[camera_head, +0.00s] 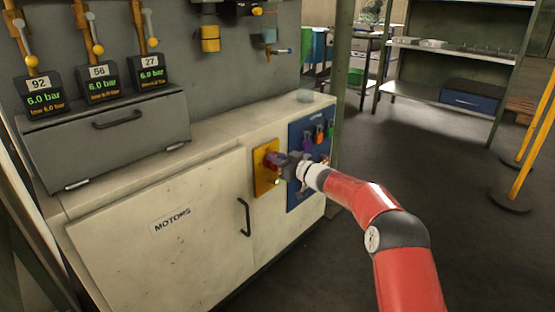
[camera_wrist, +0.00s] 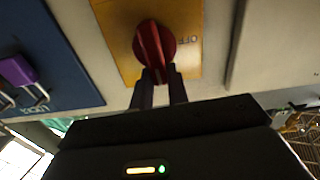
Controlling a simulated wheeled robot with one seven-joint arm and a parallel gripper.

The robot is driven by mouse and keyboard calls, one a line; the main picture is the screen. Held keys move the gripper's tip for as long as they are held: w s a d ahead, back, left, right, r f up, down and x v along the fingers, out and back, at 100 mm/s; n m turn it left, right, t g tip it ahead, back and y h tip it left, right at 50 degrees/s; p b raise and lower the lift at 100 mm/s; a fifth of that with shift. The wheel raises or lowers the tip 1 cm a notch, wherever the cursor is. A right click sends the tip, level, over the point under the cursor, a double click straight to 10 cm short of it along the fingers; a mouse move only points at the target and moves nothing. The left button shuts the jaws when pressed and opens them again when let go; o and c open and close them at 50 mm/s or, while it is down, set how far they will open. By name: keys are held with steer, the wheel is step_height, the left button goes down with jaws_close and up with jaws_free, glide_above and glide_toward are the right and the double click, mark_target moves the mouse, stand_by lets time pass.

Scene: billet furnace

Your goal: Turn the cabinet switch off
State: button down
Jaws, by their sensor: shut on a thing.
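The cabinet switch is a red rotary knob (camera_wrist: 154,45) on a yellow plate (camera_wrist: 110,20) marked OFF at its right in the wrist view. In the head view the red knob (camera_head: 271,160) sits on the yellow plate (camera_head: 262,182), on the front of the pale cabinet (camera_head: 160,245) labelled MOTORS. My gripper (camera_wrist: 158,72) is at the knob, with its two fingers close together on the knob's ridge. It also shows in the head view (camera_head: 280,160), where it partly hides the knob. The ridge stands nearly upright in the wrist view, tilted slightly.
A blue panel (camera_head: 295,140) with coloured padlocks is right beside the yellow plate. A black door handle (camera_head: 244,217) is to its left. Pressure displays (camera_head: 103,84) stand above the cabinet. A shelf rack (camera_head: 440,95) and yellow posts (camera_head: 532,150) are at the right, with open floor between.

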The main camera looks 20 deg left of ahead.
steer(key=n+b, duration=0.2)
steer(key=n, duration=0.1)
steer(key=s+f+n+b, duration=0.1)
steer(key=n+b, duration=0.1)
steer(key=n, duration=0.1)
steer(key=n+b, duration=0.2)
steer(key=n, duration=0.1)
steer(key=shift+s+a+f+b, duration=0.2)
steer(key=shift+s+a+b, duration=0.15)
steer(key=shift+s+a, duration=0.05)
steer(key=n+b, duration=0.2)
steer(key=n, duration=0.1)
steer(key=f+n+b, duration=0.1)
steer(key=shift+s+a+n+b, duration=0.1)
steer(key=shift+s+n+b, duration=0.2)
steer(key=shift+b, duration=0.05)
steer(key=shift+f+n+b, duration=0.15)
steer(key=shift+n+b, duration=0.55)
steer(key=shift+n, duration=0.25)
steer(key=shift+f+n+b, duration=0.15)
steer(key=shift+n+b, duration=0.55)
steer(key=shift+n, duration=0.25)
steer(key=c, duration=1.4)
jaws_free()
steer(key=shift+o, duration=0.2)
steer(key=shift+r, duration=0.1)
steer(key=v, duration=0.7)
steer(key=shift+s+d+b, duration=0.2)
steer(key=shift+d+b, duration=0.1)
steer(key=shift+d, duration=0.05)
